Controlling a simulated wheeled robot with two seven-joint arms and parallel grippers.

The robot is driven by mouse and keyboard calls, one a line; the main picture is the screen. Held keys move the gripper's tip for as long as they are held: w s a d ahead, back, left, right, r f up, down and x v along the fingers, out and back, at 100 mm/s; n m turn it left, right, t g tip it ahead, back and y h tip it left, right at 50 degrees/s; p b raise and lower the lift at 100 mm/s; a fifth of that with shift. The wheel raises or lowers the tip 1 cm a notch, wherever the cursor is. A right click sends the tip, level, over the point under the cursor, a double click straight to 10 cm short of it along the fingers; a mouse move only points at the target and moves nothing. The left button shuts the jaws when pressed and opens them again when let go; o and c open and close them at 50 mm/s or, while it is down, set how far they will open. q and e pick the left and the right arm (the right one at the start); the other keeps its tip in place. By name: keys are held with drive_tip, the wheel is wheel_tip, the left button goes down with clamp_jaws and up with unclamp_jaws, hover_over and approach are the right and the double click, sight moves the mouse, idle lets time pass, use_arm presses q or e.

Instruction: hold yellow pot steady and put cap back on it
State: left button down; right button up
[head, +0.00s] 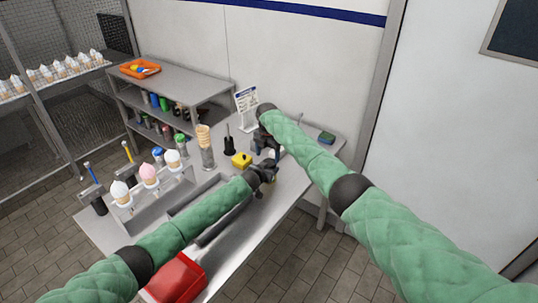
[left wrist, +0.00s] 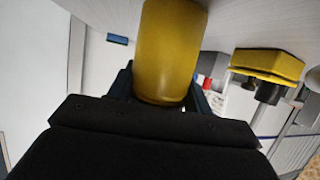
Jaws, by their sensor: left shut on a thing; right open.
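The yellow pot (left wrist: 168,50) is a smooth yellow cylinder between the fingers of my left gripper (head: 268,168), which is shut on it. In the head view the pot is mostly hidden by my grippers. The yellow cap (head: 241,160) lies on the table, left of my grippers. In the left wrist view the cap (left wrist: 268,62) is six-sided with a dark knob, apart from the pot. My right gripper (head: 266,147) is open, just beyond the left one and right of the cap. Its fingertips are small and partly hidden.
A black holder (head: 229,146) and a cone stack (head: 204,138) stand left of the cap. A rack with ice cream cones (head: 149,176) is farther left. A red box (head: 176,278) is at the near edge. A sign (head: 246,105) stands behind; a small blue-green item (head: 326,138) lies right.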

sight(269, 162)
drive_tip(key=shift+w+a+r+y, duration=0.15)
drive_tip(key=shift+a+r+y, duration=0.15)
drive_tip(key=shift+a+r, duration=0.65)
drive_tip(key=r, duration=0.1)
drive_tip(key=d+r, duration=0.1)
drive_tip(key=shift+w+d+r+m, duration=0.25)
drive_tip(key=shift+d+r+m, duration=0.05)
drive_tip(key=shift+d+r, duration=0.1)
drive_tip(key=shift+s+d+h, duration=0.15)
drive_tip(key=shift+d+h, duration=0.1)
drive_tip(key=shift+h, duration=0.15)
drive_tip(key=shift+f, duration=0.15)
drive_tip(key=shift+f, duration=3.85)
drive_tip(key=c, duration=1)
drive_tip(key=o, duration=1.1)
